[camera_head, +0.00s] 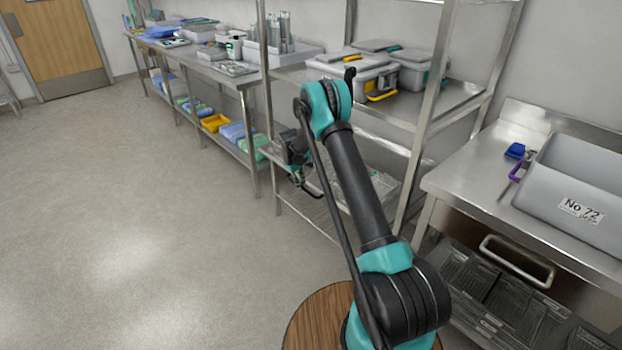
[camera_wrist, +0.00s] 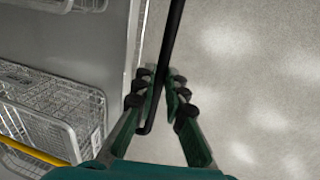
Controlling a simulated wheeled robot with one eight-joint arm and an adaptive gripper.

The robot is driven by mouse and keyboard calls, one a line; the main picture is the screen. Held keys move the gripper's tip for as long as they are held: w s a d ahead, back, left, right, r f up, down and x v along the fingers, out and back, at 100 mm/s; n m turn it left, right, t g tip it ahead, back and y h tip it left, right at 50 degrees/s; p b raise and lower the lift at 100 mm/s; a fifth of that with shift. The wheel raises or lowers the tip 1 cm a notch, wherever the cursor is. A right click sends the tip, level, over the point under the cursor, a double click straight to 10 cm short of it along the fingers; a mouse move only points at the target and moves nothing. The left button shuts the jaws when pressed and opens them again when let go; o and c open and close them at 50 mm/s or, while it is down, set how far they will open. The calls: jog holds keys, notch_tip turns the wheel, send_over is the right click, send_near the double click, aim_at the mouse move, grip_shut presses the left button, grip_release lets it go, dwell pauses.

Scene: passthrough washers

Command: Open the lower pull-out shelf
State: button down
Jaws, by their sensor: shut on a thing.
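The lower pull-out shelf (camera_head: 322,216) is in the metal rack at the centre of the head view, below the shelf with grey boxes, and partly hidden by my arm. In the wrist view its grey surface (camera_wrist: 106,48) fills the upper left. A thin black bar handle (camera_wrist: 174,35) runs along its edge and bends at its lower end. My gripper (camera_wrist: 160,88) is shut on this handle, with a finger on each side. In the head view my gripper (camera_head: 300,178) is low at the rack's front; its fingertips are small and hard to make out.
Wire baskets (camera_wrist: 50,112) and a yellow bar (camera_wrist: 35,152) are at the left of the wrist view. A steel counter (camera_head: 465,178) with a grey bin (camera_head: 575,190) and a metal handle (camera_head: 515,262) stands at right. Open floor (camera_head: 130,230) lies left of the rack.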

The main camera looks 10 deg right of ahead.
jog(key=s+a, duration=0.7)
jog(key=a, duration=0.3)
jog(key=s+a, duration=0.8)
jog(key=a, duration=0.3)
jog(key=shift+s+a, duration=0.3)
jog(key=c, duration=1.6)
grip_release()
jog(key=shift+r, duration=0.1)
jog(key=r, duration=0.4)
jog(key=s+a+r, duration=0.1)
jog(key=r, duration=0.6)
jog(key=shift+s+a+r, duration=0.15)
jog(key=shift+a+r, duration=0.15)
jog(key=shift+a, duration=0.1)
